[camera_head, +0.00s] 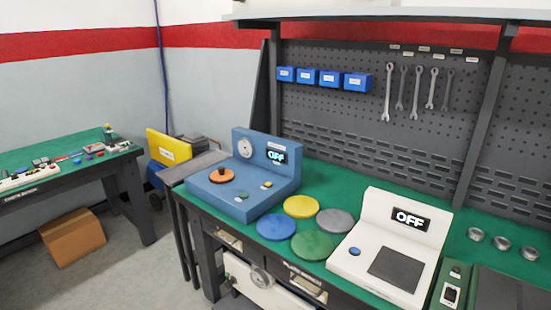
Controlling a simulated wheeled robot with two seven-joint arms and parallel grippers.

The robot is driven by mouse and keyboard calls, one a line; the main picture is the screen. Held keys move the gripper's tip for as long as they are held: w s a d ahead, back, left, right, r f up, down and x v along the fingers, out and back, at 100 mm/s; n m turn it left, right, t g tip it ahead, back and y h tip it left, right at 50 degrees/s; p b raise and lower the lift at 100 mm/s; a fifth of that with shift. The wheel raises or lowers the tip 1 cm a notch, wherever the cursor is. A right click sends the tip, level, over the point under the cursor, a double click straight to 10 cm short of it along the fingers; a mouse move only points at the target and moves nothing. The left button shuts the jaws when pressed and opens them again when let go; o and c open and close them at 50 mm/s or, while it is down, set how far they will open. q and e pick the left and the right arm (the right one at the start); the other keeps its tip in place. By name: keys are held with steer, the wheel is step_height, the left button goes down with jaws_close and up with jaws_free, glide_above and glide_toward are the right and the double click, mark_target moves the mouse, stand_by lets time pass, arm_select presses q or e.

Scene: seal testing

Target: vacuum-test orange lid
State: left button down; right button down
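An orange lid (216,177), round with a small knob-like part on top, sits on the deck of a blue tester (238,208) at the left end of the green workbench. The blue tester has a round gauge (245,148), a display (277,156) reading OFF, a green button (243,196) and a small yellow-and-white part (266,184) on its deck. Whether the lid is sealed down cannot be told. Neither of my grippers is in view.
Yellow (301,206), grey (336,221), blue (276,227) and green (312,245) discs lie on the bench right of the tester. A white device (356,257), its display reading OFF, stands beside them. Small metal cups (501,243) are at the right. Wrenches (417,93) hang behind.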

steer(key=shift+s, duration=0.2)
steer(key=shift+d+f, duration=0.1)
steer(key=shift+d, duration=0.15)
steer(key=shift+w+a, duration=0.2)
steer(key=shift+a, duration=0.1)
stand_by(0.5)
